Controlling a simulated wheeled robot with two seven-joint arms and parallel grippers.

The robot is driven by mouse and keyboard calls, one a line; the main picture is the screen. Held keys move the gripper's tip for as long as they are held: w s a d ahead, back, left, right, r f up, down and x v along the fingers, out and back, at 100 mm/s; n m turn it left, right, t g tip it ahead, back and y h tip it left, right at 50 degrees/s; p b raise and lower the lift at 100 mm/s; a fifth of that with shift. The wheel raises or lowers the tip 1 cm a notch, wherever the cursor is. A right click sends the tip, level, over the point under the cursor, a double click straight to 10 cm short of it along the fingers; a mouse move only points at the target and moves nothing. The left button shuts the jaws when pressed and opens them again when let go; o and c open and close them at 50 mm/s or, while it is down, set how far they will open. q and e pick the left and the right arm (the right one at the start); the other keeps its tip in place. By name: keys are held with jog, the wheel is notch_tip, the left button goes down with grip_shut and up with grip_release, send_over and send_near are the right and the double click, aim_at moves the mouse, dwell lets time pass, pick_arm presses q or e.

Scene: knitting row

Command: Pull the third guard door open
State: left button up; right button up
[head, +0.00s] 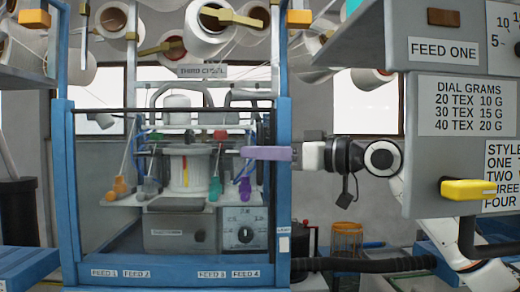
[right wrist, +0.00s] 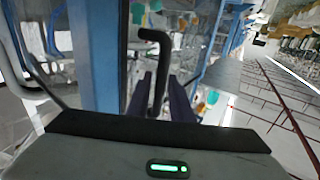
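The third guard door stands in front of the third knitting unit, under a sign that seems to read THIRD (head: 203,71); its panel looks clear, and I cannot tell how far it is open. A black bent handle (right wrist: 154,38) shows in the right wrist view beside a blue post (right wrist: 95,55). My right gripper (head: 245,153) reaches in from the right in front of the blue right post (head: 283,90). In the right wrist view my right gripper (right wrist: 160,88) has its dark purple fingers apart, with the handle between them and gaps visible. My left gripper is not in view.
A grey box with dial labels (head: 466,108) and a yellow knob (head: 467,189) stands close on the right. A black padded bar (head: 365,265) crosses low on the right. Yarn cones (head: 210,25) hang above. Colored-handled tools (head: 215,188) surround the knitting cylinder.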

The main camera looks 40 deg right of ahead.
jog(key=shift+c, duration=0.4)
grip_shut()
jog(key=s+a+b, duration=0.1)
jog(key=s+a, duration=0.3)
jog(key=shift+s, duration=0.35)
jog(key=shift+o, duration=0.4)
grip_release()
